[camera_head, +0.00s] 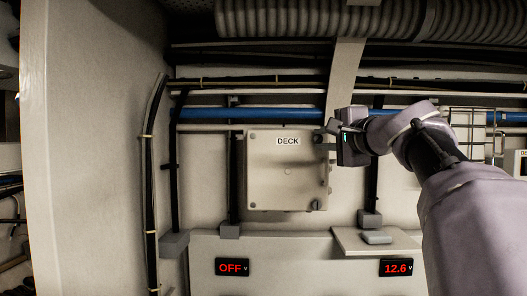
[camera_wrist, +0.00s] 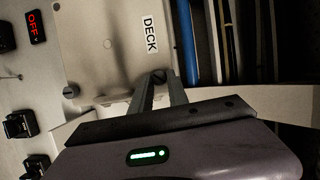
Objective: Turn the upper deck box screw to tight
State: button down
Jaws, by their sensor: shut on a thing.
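The deck box (camera_head: 287,180) is a pale, square cover with a black-on-white DECK label, mounted on the wall; it also shows turned sideways in the wrist view (camera_wrist: 110,65). Its upper screw (camera_wrist: 158,74) is a dark round head at the box edge, between my fingertips. Its lower screw (camera_head: 316,204) is clear of the gripper and shows in the wrist view too (camera_wrist: 70,92). My gripper (camera_head: 324,133) reaches in from the right. In the wrist view my gripper (camera_wrist: 159,84) is shut on the upper screw. The fingers partly cover the screw, and its slot direction is unclear.
A blue pipe (camera_head: 260,115) and dark cables run just above the box. A sloping beam (camera_head: 343,75) stands close by my gripper. Below are a small shelf (camera_head: 350,240) and red displays reading OFF (camera_head: 232,267) and 12.6 (camera_head: 396,267).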

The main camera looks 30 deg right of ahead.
jog(key=m+b, duration=0.1)
jog(key=m+t+b, duration=0.1)
jog(key=m+b, duration=0.1)
jog(key=m+t+b, duration=0.1)
jog(key=m, duration=0.1)
jog(key=shift+f+h, duration=0.3)
jog(key=shift+f, duration=0.1)
jog(key=shift+a+m+t+h+b, duration=0.1)
jog(key=shift+m+t+h+b, duration=0.2)
jog(key=shift+m+b, duration=0.7)
jog(key=shift+a+m+t+h+b, duration=0.1)
jog(key=shift+m+h+b, duration=0.35)
jog(key=shift+m, duration=0.95)
jog(key=shift+r+m, duration=0.15)
jog(key=shift+m, duration=0.15)
jog(key=c, duration=1.3)
grip_release()
jog(key=shift+w, duration=0.1)
jog(key=shift+f, duration=0.2)
